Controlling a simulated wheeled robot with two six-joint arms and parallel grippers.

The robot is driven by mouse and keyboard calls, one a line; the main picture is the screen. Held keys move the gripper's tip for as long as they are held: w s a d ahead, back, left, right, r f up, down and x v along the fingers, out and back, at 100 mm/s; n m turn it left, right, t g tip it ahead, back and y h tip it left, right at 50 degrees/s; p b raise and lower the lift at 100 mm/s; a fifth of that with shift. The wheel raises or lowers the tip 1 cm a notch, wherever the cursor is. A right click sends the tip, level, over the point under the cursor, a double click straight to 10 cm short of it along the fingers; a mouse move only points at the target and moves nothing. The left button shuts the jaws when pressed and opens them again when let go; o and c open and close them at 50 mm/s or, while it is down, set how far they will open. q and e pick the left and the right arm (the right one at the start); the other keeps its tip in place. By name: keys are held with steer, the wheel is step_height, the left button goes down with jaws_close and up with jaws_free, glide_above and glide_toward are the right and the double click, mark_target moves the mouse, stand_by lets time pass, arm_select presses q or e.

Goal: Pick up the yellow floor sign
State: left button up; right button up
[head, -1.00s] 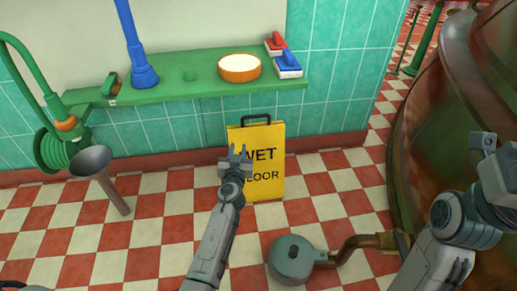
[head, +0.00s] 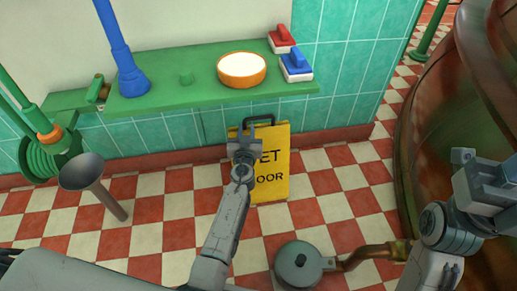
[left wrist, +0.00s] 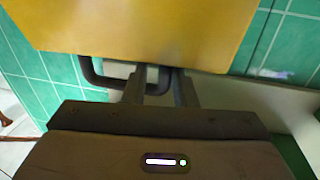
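The yellow floor sign (head: 272,187) stands upright on the checkered floor near the tiled wall, its dark handle (head: 259,118) on top. My left gripper (head: 256,132) is in front of the sign's upper part, just below the handle, covering some of the lettering. In the left wrist view the sign (left wrist: 140,30) fills the top and its handle (left wrist: 88,72) crosses at the fingers (left wrist: 159,82). The fingers are apart, with a gap between them. Whether the handle lies between or behind them is unclear. My right gripper (head: 490,190) is at the right edge, its fingers not clear.
A green shelf (head: 210,95) with an orange bowl (head: 242,70) and brushes (head: 296,66) juts out above the sign. A grey funnel (head: 83,172) stands left. A round grey pot (head: 299,264) with a pipe lies in front, right. A large copper kettle (head: 440,110) stands right.

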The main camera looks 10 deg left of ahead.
arm_select(q)
steer(key=shift+w+f, duration=0.1)
steer(key=shift+w, duration=0.15)
steer(key=shift+s, duration=0.1)
jaws_close()
steer(key=shift+a, duration=0.1)
stand_by(1.0)
steer(key=shift+r, duration=0.2)
